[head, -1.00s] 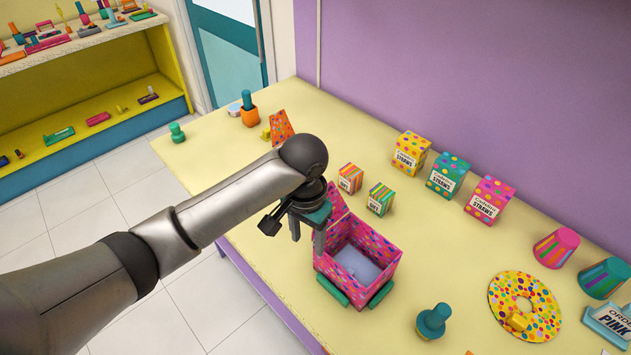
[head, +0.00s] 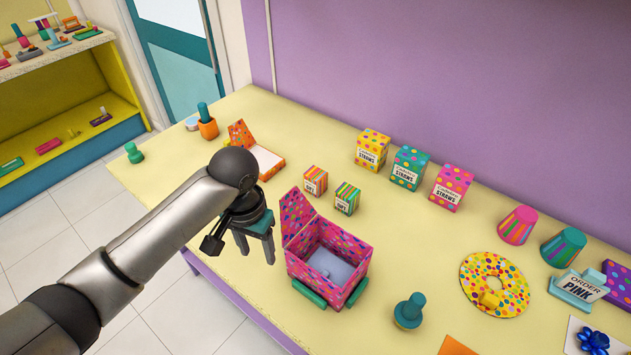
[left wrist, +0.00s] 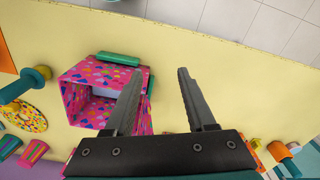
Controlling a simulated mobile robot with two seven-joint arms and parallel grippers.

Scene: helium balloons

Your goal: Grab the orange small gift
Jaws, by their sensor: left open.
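My left gripper (head: 256,252) is open and empty, fingers pointing down, left of the pink box and nearer the front edge than the gifts. In the left wrist view its two fingers (left wrist: 160,76) are spread apart, with bare table between the tips. I cannot make out the orange gift in that view. My right gripper is not in view.
An open orange box (head: 270,164) lies behind my arm. Straw boxes (head: 409,168) line the wall. A teal-handled stamp (head: 409,311) stands in front.

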